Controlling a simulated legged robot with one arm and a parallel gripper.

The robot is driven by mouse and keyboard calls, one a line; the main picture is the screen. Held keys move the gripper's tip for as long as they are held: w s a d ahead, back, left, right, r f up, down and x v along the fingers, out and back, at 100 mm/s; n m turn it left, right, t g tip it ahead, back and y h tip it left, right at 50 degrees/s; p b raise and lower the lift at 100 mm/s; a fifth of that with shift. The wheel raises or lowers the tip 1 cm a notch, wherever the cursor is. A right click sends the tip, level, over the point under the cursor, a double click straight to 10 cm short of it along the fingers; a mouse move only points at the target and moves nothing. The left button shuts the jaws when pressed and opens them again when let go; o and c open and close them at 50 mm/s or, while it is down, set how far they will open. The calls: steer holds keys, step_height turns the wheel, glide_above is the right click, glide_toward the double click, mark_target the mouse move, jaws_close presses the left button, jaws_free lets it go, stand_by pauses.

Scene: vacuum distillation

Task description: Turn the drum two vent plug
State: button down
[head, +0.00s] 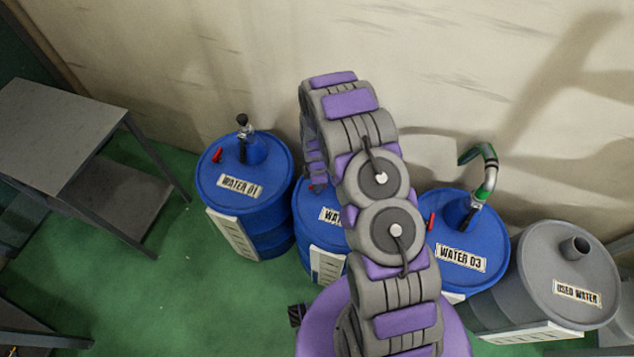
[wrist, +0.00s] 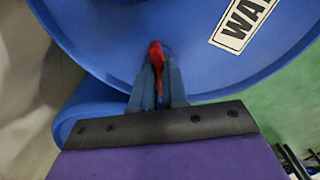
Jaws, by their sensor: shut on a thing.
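Drum two is the blue drum (head: 312,214) between WATER 01 and WATER 03 in the head view. My arm hides most of it, and its label shows only "WAT". In the wrist view a blue drum lid (wrist: 190,55) fills the top, with part of a "WA" label at upper right. A red vent plug (wrist: 156,56) stands near the lid's edge. My gripper (wrist: 157,80) is shut on the red plug, with its fingers on either side of it. In the head view my gripper is hidden behind my arm.
WATER 01 (head: 242,187) stands left with a red plug and a fitting. WATER 03 (head: 462,235) stands right with a bent pipe (head: 487,174). A grey USED WATER drum (head: 566,272) is far right. A grey table (head: 60,125) stands left. The wall is close behind.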

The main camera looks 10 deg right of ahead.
steer(key=shift+r+m+p, duration=0.1)
steer(key=shift+m+p, duration=0.2)
steer(key=shift+p, duration=0.1)
steer(key=m+p, duration=0.2)
steer(key=shift+r+m+p, duration=0.1)
steer(key=shift+m+p, duration=0.25)
steer(key=shift+m, duration=0.05)
steer(key=m+p, duration=0.1)
steer(key=m, duration=0.1)
steer(key=shift+m+p, duration=0.4)
steer(key=m+p, duration=0.2)
steer(key=m, duration=0.9)
steer(key=shift+w+f+m, duration=0.1)
steer(key=shift+f+m, duration=0.1)
steer(key=shift+m, duration=0.2)
steer(key=m+b, duration=0.2)
steer(key=m, duration=0.4)
